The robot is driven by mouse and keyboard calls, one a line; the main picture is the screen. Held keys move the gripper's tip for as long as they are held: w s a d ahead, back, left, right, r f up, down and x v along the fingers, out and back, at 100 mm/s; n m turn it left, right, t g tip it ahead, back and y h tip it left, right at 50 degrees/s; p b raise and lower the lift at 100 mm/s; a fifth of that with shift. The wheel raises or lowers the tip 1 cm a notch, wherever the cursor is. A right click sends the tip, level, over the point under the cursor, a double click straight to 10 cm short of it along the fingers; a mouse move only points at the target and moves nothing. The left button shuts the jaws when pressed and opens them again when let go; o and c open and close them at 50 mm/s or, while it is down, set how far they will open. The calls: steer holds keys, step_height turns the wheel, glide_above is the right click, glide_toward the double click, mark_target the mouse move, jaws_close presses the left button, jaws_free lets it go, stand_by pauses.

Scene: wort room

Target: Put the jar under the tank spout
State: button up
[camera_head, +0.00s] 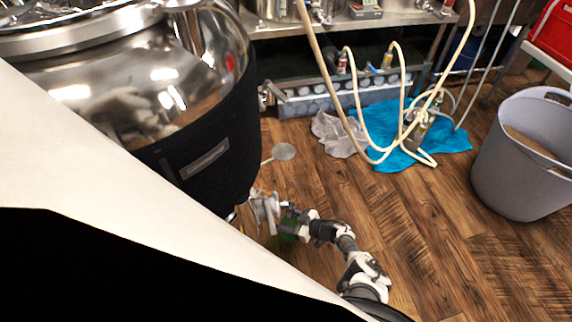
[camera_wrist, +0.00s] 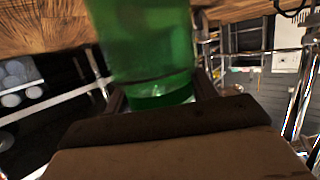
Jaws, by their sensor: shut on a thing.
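The green see-through jar (camera_wrist: 145,45) fills the upper middle of the wrist view, between the two dark fingers of my gripper (camera_wrist: 160,92), which is shut on it. In the head view a bit of green, likely the jar (camera_head: 288,228), shows low beside the tank, partly hidden by my arm. The tank (camera_head: 150,105) is a large polished steel vessel with a black jacket, at the upper left. A metal tap-like fitting, likely the spout (camera_head: 270,94), shows at its right side. I cannot tell whether the jar is under it.
A grey bucket (camera_head: 520,155) stands on the wooden floor at right. A blue cloth (camera_head: 385,150) with coiled pale hoses and a grey rag (camera_head: 338,132) lie behind. A round flat disc (camera_head: 284,152) is by the tank.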

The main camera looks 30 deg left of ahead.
steer(key=shift+a, duration=0.3)
steer(key=shift+f, duration=0.2)
steer(key=shift+f+b, duration=1.55)
steer(key=shift+f, duration=0.2)
steer(key=o, duration=1.4)
steer(key=shift+r, duration=0.1)
